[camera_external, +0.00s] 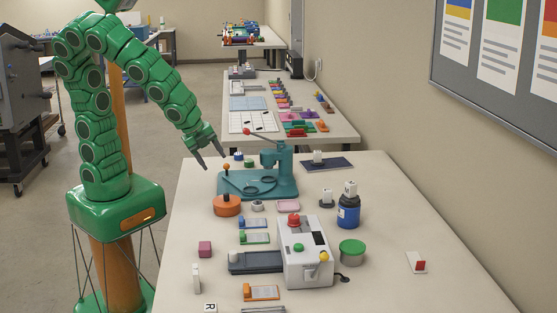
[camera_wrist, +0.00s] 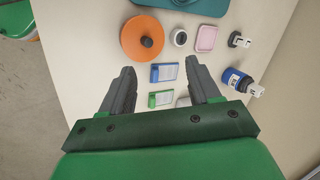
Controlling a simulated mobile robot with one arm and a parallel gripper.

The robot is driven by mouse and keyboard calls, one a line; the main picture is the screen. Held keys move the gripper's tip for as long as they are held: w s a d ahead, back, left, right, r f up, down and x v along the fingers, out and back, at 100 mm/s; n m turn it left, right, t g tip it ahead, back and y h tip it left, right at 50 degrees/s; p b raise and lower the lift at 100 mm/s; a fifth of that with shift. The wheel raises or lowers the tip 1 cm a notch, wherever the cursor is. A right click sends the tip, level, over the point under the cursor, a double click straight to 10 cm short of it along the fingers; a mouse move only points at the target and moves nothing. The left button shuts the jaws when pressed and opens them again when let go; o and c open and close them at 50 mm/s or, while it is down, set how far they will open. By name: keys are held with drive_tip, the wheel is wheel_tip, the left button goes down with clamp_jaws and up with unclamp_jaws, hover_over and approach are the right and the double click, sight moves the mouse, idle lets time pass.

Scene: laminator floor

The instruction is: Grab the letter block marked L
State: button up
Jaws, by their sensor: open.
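I cannot make out a block marked L in either view. A small white block marked R (camera_external: 210,307) lies at the front left of the table, cut by the picture's lower edge. A white upright block (camera_external: 196,278) stands just behind it, with no letter I can read. My gripper (camera_external: 213,162) is open and empty above the table's left side, near the teal press. In the wrist view my gripper's two fingers (camera_wrist: 159,66) are spread apart, with small blue and green cards below and between them.
A teal lever press (camera_external: 262,184), an orange round container (camera_external: 227,205), a blue bottle (camera_external: 348,213) and a white laminator-like machine (camera_external: 305,255) stand on the table. The right front of the table is mostly clear.

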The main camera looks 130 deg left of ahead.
drive_tip(key=w+a+f+m+t+y, duration=0.25)
drive_tip(key=w+a+m, duration=0.35)
drive_tip(key=a, duration=0.6)
drive_tip(key=m+t+y, duration=0.2)
drive_tip(key=m+t, duration=0.4)
drive_tip(key=m, duration=1)
approach(327, 197)
drive_tip(key=shift+s+a+r+h, duration=0.15)
drive_tip(key=shift+s+a, duration=0.1)
drive_tip(key=shift+a, duration=0.35)
drive_tip(key=shift+s+a+r+h, duration=0.1)
drive_tip(key=shift+s+a, duration=0.2)
drive_tip(key=shift+a, duration=0.25)
drive_tip(key=shift+w+d+f+m+h, duration=0.1)
drive_tip(key=shift+w+f+m+h, duration=0.2)
drive_tip(key=shift+f+m, duration=0.2)
drive_tip(key=shift+x, duration=0.95)
drive_tip(key=shift+r+x, duration=0.1)
drive_tip(key=shift+x, duration=0.8)
drive_tip(key=shift+r+x, duration=0.15)
drive_tip(key=shift+x, duration=2)
